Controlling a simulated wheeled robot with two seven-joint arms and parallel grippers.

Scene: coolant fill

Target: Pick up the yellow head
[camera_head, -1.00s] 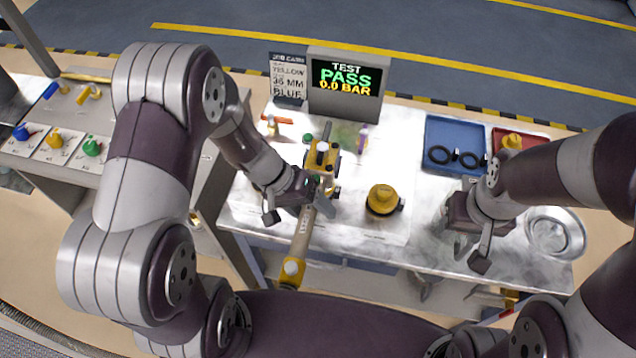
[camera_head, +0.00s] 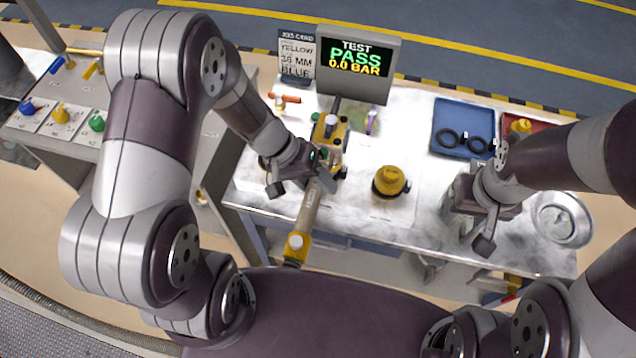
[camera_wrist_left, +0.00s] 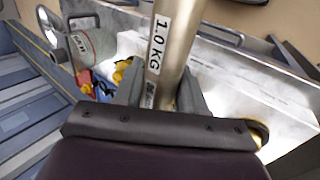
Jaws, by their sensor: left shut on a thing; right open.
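A yellow domed head (camera_head: 390,181) sits on the bench right of my left gripper, apart from both grippers. Another yellow head (camera_head: 60,113) stands on a card on the left side table, between a blue head (camera_head: 29,106) and a green head (camera_head: 97,122). I cannot tell which one the task means. My left gripper (camera_head: 312,182) is shut on a long tan cylinder (camera_head: 303,215) with a yellow end; the left wrist view shows the cylinder labelled 1.0 KG (camera_wrist_left: 172,50) between the fingers. My right gripper (camera_head: 482,230) is open and empty over the right part of the bench.
A yellow fixture (camera_head: 330,133) stands beyond the cylinder. The monitor (camera_head: 354,66) reads TEST PASS 0.0 BAR. A job card (camera_head: 297,55) reads YELLOW, 36 MM, BLUE. A blue tray (camera_head: 450,112) holds black rings. A red tray (camera_head: 541,128) and a round metal dish (camera_head: 563,218) are at right.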

